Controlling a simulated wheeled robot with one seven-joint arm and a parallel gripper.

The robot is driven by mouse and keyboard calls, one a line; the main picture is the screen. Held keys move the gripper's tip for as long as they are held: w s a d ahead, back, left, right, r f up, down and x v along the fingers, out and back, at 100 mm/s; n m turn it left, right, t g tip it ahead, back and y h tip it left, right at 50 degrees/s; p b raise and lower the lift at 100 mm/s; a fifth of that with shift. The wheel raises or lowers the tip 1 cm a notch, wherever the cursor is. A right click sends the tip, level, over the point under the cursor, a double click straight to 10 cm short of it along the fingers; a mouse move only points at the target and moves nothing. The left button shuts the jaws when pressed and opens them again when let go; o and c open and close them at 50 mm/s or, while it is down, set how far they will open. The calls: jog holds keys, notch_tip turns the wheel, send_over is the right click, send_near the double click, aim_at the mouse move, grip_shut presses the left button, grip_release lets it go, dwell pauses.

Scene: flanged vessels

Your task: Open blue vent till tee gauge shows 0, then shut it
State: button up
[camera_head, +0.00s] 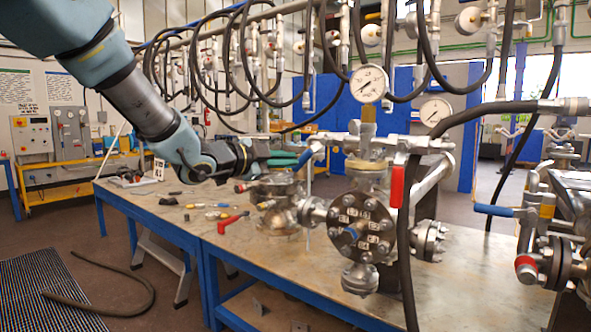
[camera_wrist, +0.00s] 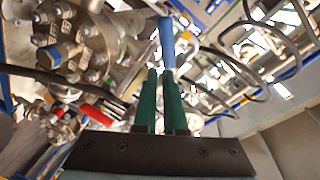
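The tee gauge (camera_head: 369,84) stands on a brass stem above the flanged vessel; its dark needle shows off the vertical, but the scale is too small to read. The blue vent lever (camera_head: 309,156) slants on the left of the vessel's top fitting. My gripper (camera_head: 294,160) is at this lever, coming from the left. In the wrist view the green fingers (camera_wrist: 160,72) are nearly together, with a narrow gap. The blue lever (camera_wrist: 167,42) reaches from beyond the fingertips, overlapping the right one. Whether any of it lies between the fingers is hidden.
A red lever (camera_head: 397,187) hangs right of the vessel (camera_head: 361,228), beside a black hose. A second gauge (camera_head: 435,110) stands behind. Another blue lever (camera_head: 493,210) is at far right. Small parts and a red-handled tool (camera_head: 233,222) lie on the bench (camera_head: 290,268). Hoses hang overhead.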

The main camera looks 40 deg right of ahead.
aim_at(308, 155)
jog(key=s+a+f+m+b, duration=0.1)
jog(key=f+m, duration=0.1)
jog(key=m, duration=0.1)
jog(key=s+a+f+m+t+b, duration=0.1)
jog(key=m, duration=0.3)
jog(key=s+a+f+m+t+h+b, duration=0.1)
jog(key=s+f+m+b, duration=0.1)
jog(key=m, duration=0.1)
jog(key=shift+a+f+m, duration=0.1)
jog(key=shift+f+m, duration=0.2)
jog(key=shift+f, duration=0.05)
grip_shut()
jog(key=w+d+r+m+t+p, duration=0.1)
jog(key=w+d+r+m+p, duration=0.1)
jog(key=w+d, duration=0.3)
jog(key=shift+d+m+p, duration=0.5)
jog(key=shift+d+p, duration=0.25)
jog(key=shift+d, duration=0.9)
jog(key=shift+w+f+b, duration=0.1)
jog(key=shift+w+b, duration=0.05)
jog(key=shift+b, duration=0.65)
